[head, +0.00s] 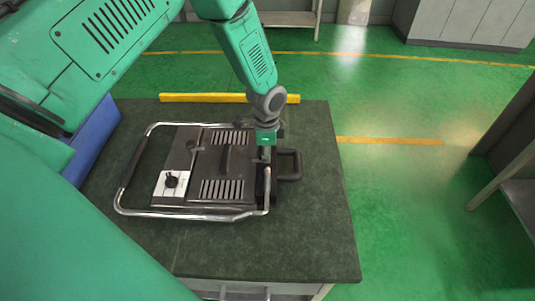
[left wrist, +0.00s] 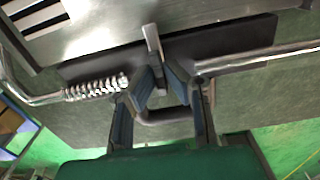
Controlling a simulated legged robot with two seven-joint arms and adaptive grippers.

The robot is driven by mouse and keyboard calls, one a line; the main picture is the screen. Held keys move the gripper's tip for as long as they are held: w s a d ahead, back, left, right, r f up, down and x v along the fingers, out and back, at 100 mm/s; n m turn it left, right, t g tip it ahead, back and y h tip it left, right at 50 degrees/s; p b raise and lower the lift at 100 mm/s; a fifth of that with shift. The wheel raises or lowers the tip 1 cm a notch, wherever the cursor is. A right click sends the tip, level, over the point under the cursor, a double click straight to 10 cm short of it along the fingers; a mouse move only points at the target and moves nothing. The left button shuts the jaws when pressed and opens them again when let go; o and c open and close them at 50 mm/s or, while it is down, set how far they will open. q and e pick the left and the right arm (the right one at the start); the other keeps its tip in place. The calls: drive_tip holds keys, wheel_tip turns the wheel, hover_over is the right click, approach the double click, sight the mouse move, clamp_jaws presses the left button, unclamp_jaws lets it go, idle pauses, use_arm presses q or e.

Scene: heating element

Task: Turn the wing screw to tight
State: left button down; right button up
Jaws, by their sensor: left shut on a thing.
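The heating element (head: 228,165) is a dark, slotted box in a chrome tube frame, lying on the dark table. My left gripper (head: 265,158) points down at the box's right-hand end, beside the black handle loop. In the left wrist view its two blue-grey fingers (left wrist: 158,82) close in around the wing screw (left wrist: 153,45), a thin grey upright tab at the edge of the box. The fingertips hide the screw's lower part, so its thread and seating do not show. In the head view the gripper hides the screw. My right gripper is in neither view.
The chrome frame (head: 190,215) runs around the box close to the gripper. A spring (left wrist: 95,88) sits on the tube left of the fingers. A white dial plate (head: 172,184) is at the box's left. A yellow bar (head: 200,97) lies along the far table edge. The table's right front is clear.

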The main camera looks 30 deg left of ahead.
use_arm(q)
drive_tip(key=shift+w+r, duration=0.1)
drive_tip(key=c, duration=1.6)
unclamp_jaws()
drive_tip(key=shift+c, duration=0.2)
drive_tip(key=shift+r, duration=0.15)
wheel_tip(320, 180, up, 12)
drive_tip(key=shift+f, duration=0.25)
